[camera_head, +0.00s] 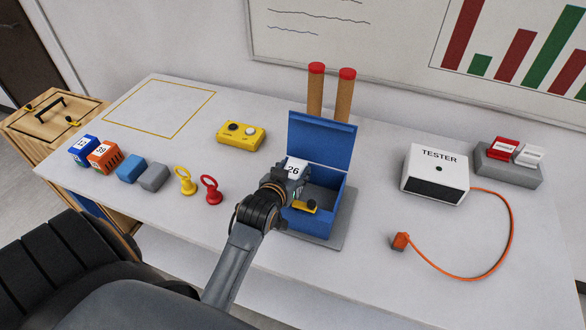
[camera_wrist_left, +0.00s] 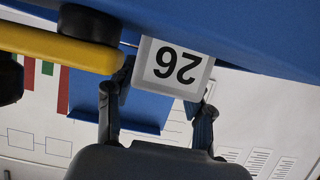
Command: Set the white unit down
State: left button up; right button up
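The white unit (camera_head: 295,168), marked 26, is at the left side of an open blue box (camera_head: 318,222). My left gripper (camera_head: 283,177) is at the unit, near the box's left wall. In the left wrist view the white unit (camera_wrist_left: 172,68) sits between the two fingers of my left gripper (camera_wrist_left: 160,108), which is shut on it. Most of the unit's lower part is hidden by the gripper in the head view. The box lid stands raised at the back, and a yellow latch with a black knob (camera_head: 305,206) is on its front. My right gripper is not in view.
Two red-capped posts (camera_head: 316,90) stand behind the box. A white tester (camera_head: 435,170) with an orange cable stands right. A yellow button box (camera_head: 241,135), blue and orange numbered blocks (camera_head: 104,157), and yellow and red rings (camera_head: 211,190) lie left. A yellow-outlined area (camera_head: 160,105) is empty.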

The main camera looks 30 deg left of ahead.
pick_arm(q)
jog(key=o, duration=0.4)
jog(key=shift+c, duration=0.2)
jog(key=shift+r, duration=0.1)
jog(key=shift+r, duration=0.3)
jog(key=b+v, duration=0.1)
jog(key=v, duration=1.1)
jog(key=shift+r+b, duration=0.2)
jog(key=shift+b, duration=0.1)
